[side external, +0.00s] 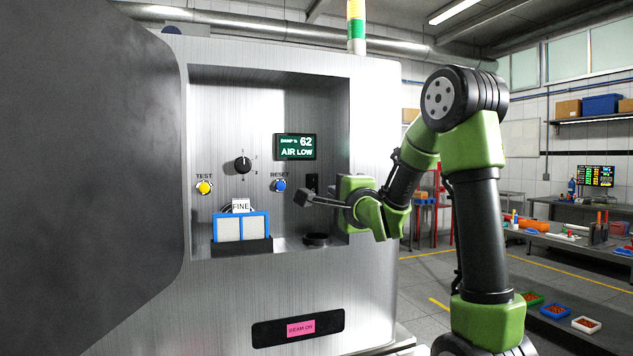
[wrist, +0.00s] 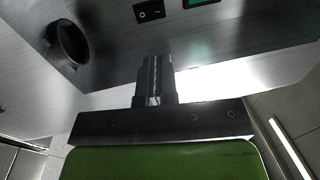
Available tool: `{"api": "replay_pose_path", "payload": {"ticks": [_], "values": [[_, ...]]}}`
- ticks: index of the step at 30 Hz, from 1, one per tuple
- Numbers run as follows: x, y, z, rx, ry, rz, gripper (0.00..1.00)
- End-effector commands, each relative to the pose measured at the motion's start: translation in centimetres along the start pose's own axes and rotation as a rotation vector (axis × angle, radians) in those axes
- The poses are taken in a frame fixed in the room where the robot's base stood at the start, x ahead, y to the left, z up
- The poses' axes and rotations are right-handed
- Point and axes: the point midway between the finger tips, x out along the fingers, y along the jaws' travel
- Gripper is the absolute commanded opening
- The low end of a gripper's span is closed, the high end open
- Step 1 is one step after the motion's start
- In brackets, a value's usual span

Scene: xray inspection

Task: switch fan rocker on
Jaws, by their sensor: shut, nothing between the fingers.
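The black fan rocker (side external: 312,182) sits on the back wall of the cabinet's recess, right of the blue RESET button. It also shows at the top of the wrist view (wrist: 150,11), with small white marks on its face. I cannot tell which way it is tipped. My gripper (side external: 302,197) is inside the recess, in front of the panel and just below the rocker in the side view. Its fingers (wrist: 156,62) are shut together and empty. In the wrist view they are apart from the rocker in the picture; the remaining depth is unclear.
The display (side external: 295,147) reads 62 and AIR LOW. A black knob (side external: 243,165), yellow TEST button (side external: 204,188) and blue RESET button (side external: 279,185) share the panel. A blue-framed holder (side external: 241,227) and a black round fitting (side external: 316,240) stand low in the recess.

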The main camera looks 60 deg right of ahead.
Motion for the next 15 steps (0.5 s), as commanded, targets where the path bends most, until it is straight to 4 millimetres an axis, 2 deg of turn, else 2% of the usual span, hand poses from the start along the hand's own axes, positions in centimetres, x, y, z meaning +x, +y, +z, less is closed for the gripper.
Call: {"api": "replay_pose_path", "payload": {"ticks": [15], "values": [[9.4, 0.1, 0.1, 0.0, -0.002, -0.001, 0.0]]}}
